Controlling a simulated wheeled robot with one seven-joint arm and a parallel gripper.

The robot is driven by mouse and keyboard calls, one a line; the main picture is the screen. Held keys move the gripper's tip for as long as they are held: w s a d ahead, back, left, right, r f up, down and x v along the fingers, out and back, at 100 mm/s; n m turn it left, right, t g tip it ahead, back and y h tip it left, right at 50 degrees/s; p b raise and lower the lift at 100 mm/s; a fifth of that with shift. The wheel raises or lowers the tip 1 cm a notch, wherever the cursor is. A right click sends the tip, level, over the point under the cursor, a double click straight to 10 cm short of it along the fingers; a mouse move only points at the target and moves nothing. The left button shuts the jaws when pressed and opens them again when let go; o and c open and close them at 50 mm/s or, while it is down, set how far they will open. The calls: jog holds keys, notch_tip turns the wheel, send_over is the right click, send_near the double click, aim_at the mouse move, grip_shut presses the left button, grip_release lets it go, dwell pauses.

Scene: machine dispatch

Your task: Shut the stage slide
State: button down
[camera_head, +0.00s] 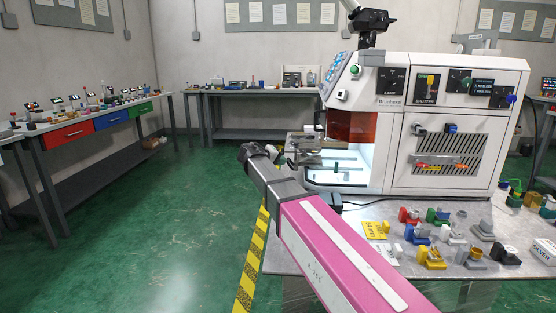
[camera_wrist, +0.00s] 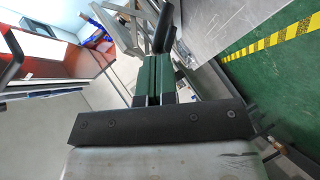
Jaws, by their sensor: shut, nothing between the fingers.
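The white machine (camera_head: 455,120) stands on the bench with an orange window (camera_head: 352,126) above its lit chamber opening (camera_head: 345,165). Green bars show on the pale chamber floor. Grey metal parts (camera_head: 304,148) stick out left of the opening; I cannot tell which belong to the stage slide and which to my wrist. In the wrist view, my gripper (camera_wrist: 161,42) is shut and empty, its dark green fingers together. The orange window (camera_wrist: 52,45) is to its left there. No contact between the fingers and the slide can be made out.
Small coloured fixtures (camera_head: 430,256) and a yellow card (camera_head: 376,230) lie on the bench (camera_head: 345,213) before the machine. Yellow-black tape (camera_head: 252,262) marks the green floor. A side bench with red, blue and green drawers (camera_head: 112,119) stands far left; the floor between is clear.

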jog(key=d, duration=1.5)
jog(key=shift+s+d, duration=0.2)
jog(key=shift+s, duration=0.05)
jog(key=shift+d, duration=0.1)
